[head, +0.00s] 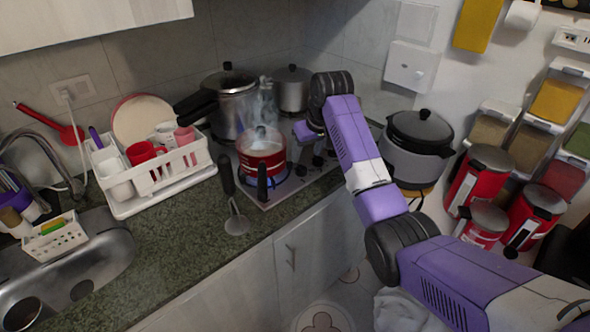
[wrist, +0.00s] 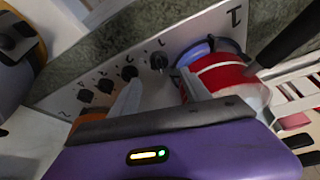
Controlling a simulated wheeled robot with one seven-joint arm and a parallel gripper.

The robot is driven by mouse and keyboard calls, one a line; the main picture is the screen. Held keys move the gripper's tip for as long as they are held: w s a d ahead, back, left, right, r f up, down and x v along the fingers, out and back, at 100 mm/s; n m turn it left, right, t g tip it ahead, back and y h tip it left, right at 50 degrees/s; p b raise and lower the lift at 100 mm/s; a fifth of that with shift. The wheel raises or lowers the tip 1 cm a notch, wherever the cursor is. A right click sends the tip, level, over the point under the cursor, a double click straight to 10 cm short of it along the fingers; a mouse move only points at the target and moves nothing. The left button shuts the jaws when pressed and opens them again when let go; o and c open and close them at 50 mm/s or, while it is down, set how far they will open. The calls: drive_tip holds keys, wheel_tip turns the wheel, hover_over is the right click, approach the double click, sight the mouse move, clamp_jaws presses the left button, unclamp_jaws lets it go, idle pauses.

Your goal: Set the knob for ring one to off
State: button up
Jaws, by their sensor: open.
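In the wrist view, a pale stove panel (wrist: 205,28) carries a row of dark knobs. The nearest knob (wrist: 159,61) to the red pot (wrist: 222,75) lies just beyond and between my fingertips. A second knob (wrist: 129,72) is at the left finger's tip; I cannot tell if they touch. More knobs (wrist: 106,85) run down to the left. My gripper (wrist: 160,80) is open, with nothing seen between its fingers. In the head view, my gripper (head: 309,132) is over the stove's right side, partly hiding the knobs.
A blue flame (head: 284,189) burns under the steaming red pot (head: 262,150), close to my gripper. A pressure cooker (head: 238,105) and a metal pot (head: 292,90) stand behind. A spatula (head: 235,218) lies left of the stove. A rice cooker (head: 416,150) stands at right.

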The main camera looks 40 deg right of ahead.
sight(302, 166)
drive_tip(key=x, duration=0.7)
drive_tip(key=shift+f+p, duration=0.2)
drive_tip(key=shift+p, duration=0.1)
clamp_jaws()
drive_tip(key=shift+d+n+y, duration=0.1)
drive_tip(key=shift+n+y, duration=0.5)
drive_tip(key=shift+n, duration=0.8)
unclamp_jaws()
